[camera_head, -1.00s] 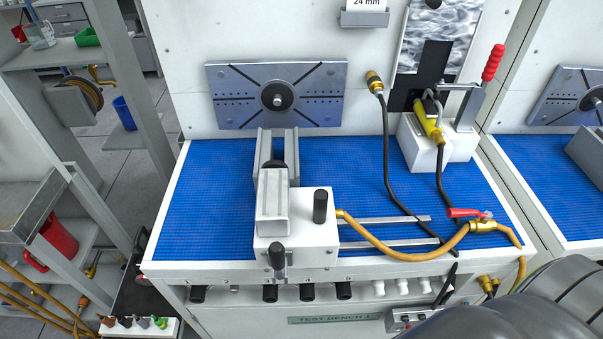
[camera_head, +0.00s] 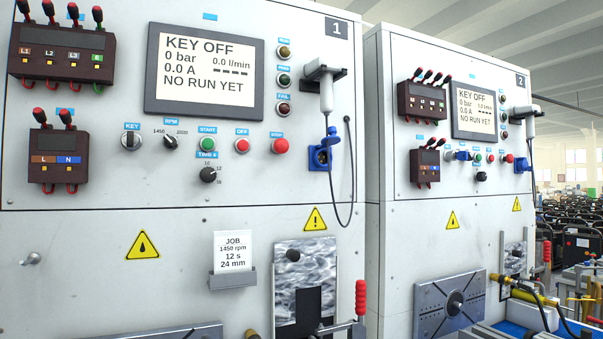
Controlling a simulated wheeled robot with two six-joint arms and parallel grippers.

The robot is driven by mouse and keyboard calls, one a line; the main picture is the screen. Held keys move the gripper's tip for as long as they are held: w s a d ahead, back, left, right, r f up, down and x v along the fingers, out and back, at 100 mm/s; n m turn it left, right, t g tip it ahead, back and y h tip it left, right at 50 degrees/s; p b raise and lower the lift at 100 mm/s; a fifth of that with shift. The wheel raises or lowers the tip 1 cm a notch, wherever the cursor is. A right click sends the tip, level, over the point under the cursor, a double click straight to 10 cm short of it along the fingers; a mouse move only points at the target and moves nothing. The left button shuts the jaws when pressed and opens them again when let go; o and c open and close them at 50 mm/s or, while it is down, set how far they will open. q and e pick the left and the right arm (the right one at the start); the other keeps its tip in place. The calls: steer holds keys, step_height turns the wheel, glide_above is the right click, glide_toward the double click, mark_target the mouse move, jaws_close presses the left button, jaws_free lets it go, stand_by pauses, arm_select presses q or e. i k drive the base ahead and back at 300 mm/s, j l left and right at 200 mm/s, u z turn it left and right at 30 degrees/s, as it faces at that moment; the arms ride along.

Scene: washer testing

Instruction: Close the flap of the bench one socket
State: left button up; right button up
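Bench one's blue socket (camera_head: 320,157) is on the right side of the panel marked 1, below a white cylindrical piece (camera_head: 326,95) in a black bracket. Its round face shows uncovered. The blue flap (camera_head: 333,138) stands up at the socket's upper right and looks open, though it is small in this view. A dark cable (camera_head: 352,170) hangs in a loop beside the socket; where its lower end joins cannot be told. Neither of my grippers is in view.
Bench two (camera_head: 450,220) stands to the right with a similar blue socket (camera_head: 522,165). Bench one's panel has a screen (camera_head: 208,75), knobs and buttons left of the socket. A red-handled clamp (camera_head: 360,298) and a job card (camera_head: 233,250) are below.

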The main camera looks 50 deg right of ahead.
mark_target(334, 139)
steer(key=z, duration=1.55)
